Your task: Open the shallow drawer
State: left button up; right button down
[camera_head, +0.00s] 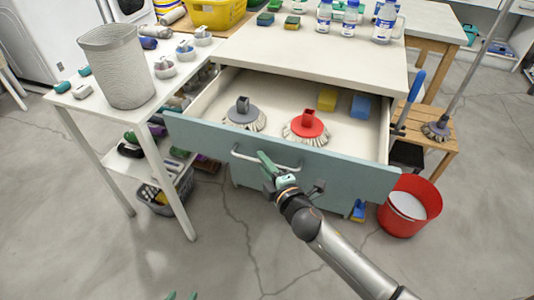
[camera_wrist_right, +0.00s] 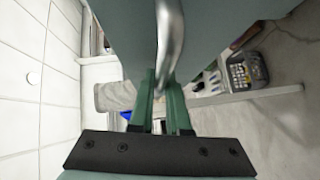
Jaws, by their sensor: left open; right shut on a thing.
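The shallow drawer (camera_head: 215,137) under the white worktop stands pulled well out, with its teal front toward me. Inside are a grey round brush (camera_head: 243,117), a red round brush (camera_head: 308,126), a yellow sponge (camera_head: 327,99) and a blue sponge (camera_head: 361,106). My right gripper (camera_head: 264,160) is shut on the metal bar handle (camera_head: 243,156) of the drawer front. In the right wrist view, the green fingers (camera_wrist_right: 158,85) close around the handle bar (camera_wrist_right: 170,30). Only the green fingertips of my left gripper (camera_head: 182,296) show at the bottom edge, open and away from the drawer.
A white side table (camera_head: 95,108) with a grey ribbed bin (camera_head: 117,68) stands left of the drawer. A red bucket (camera_head: 403,213) stands on the floor at right, near the drawer's right corner. A wooden stand (camera_head: 442,145) is behind it. The floor in front is clear.

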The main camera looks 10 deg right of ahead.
jog(key=shift+s, duration=0.15)
jog(key=c, duration=0.9)
grip_release()
jog(key=shift+s, duration=0.1)
pick_arm(q)
jog(key=shift+r+p, duration=0.2)
jog(key=shift+p, duration=0.1)
pick_arm(e)
jog(key=v, duration=1.2)
jog(key=shift+s, duration=0.15)
jog(key=s+f+m+g, duration=0.7)
jog(key=s+f+m, duration=0.4)
jog(key=f+m, duration=0.45)
pick_arm(q)
jog(key=s+a+r+p, duration=0.1)
jog(key=a+r+p, duration=0.2)
jog(key=r+p, duration=0.8)
jog(key=p, duration=0.3)
jog(key=shift+s+n+y+p, duration=0.35)
jog(key=shift+n+y, duration=0.05)
pick_arm(e)
notch_tip(320, 180, up, 11)
jog(key=s+d+m+h, duration=0.1)
jog(key=s+d, duration=0.1)
jog(key=shift+d, duration=0.2)
